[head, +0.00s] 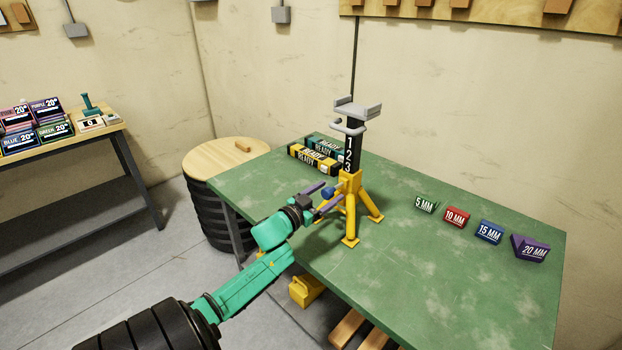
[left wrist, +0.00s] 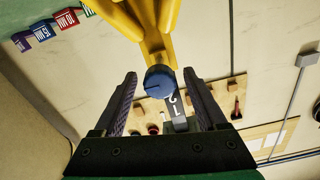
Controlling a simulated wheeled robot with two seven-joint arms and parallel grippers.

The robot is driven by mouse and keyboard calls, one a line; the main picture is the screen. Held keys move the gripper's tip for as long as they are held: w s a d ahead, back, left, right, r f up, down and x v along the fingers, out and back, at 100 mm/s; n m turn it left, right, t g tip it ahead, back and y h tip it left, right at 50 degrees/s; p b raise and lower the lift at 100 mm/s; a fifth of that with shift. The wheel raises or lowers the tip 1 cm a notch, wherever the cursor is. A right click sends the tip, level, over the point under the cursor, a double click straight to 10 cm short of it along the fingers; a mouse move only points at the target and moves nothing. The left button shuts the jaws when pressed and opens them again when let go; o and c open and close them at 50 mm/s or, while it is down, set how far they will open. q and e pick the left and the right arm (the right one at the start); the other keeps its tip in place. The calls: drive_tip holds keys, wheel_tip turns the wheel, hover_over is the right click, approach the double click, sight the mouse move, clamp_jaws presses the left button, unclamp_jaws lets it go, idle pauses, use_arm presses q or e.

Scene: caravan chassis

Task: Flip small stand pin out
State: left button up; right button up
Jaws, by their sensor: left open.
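A small yellow stand (head: 349,205) with splayed legs stands upright on the green table. Its black numbered post (head: 350,152) carries a grey forked head on top. A blue round pin (head: 327,192) sticks out of the stand's yellow body on the left side. My left gripper (head: 322,198) is open, with its purple fingers on either side of the pin. In the left wrist view the blue pin head (left wrist: 160,82) lies between the spread fingers (left wrist: 163,92), with gaps on both sides. My right gripper is not in view.
The green table (head: 420,290) carries coloured millimetre blocks (head: 457,217) at the right and striped "READY" boxes (head: 315,158) behind the stand. A round wooden-topped drum (head: 222,159) stands left of the table. A side table with labelled boxes (head: 38,122) is far left.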

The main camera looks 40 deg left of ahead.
use_arm(q)
drive_tip(key=s, duration=1.3)
drive_tip(key=shift+s+d+b, duration=0.15)
drive_tip(key=shift+s+b, duration=0.2)
